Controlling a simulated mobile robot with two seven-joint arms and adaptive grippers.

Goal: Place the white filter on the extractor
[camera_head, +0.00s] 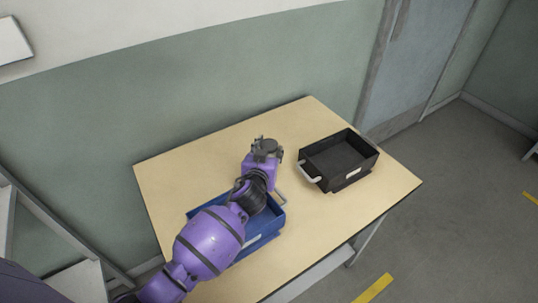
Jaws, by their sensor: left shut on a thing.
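My left gripper (266,148) is over the middle of the table, past the far edge of the blue bin. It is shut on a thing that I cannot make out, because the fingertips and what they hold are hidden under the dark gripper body. I cannot pick out a white filter or an extractor in this view. My right gripper is not in view.
A blue bin (262,236) sits on the light wooden table (180,180), partly covered by my left arm. A black bin (338,160) with a pale handle stands to the right. Table around them is clear. Wall lies behind.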

